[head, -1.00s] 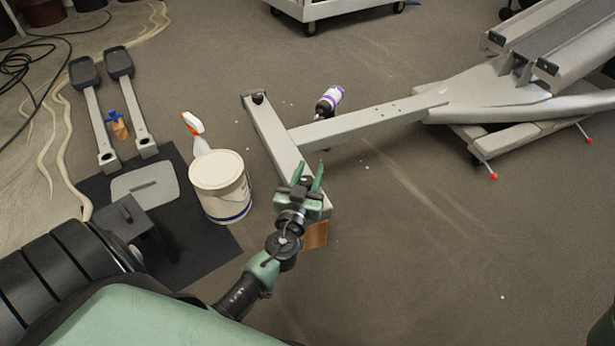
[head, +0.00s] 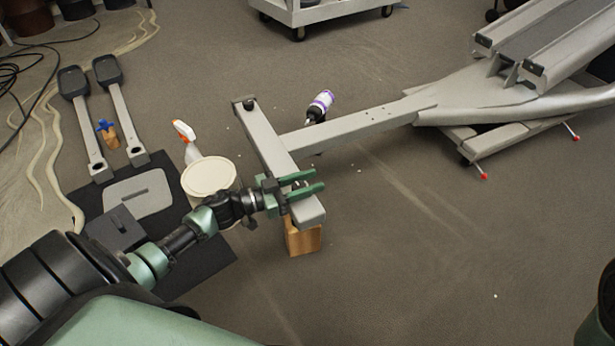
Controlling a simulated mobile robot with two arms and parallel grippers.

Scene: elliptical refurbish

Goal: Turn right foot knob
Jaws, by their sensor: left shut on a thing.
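A dark knob (head: 249,104) shows at the crossbar's far end. My left gripper (head: 308,186) is at the near end, its green fingers pointing right above the bar. It is shut on the right foot knob, which is mostly hidden between the fingers. A wooden block (head: 303,238) stands under that near end. My right gripper is not in view.
A white bucket (head: 209,177) stands just left of the crossbar, with a spray bottle (head: 185,135) behind it. A purple-white bottle (head: 320,104) lies near the beam. Two pedal arms (head: 124,115) lie at left. The floor right of the block is clear.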

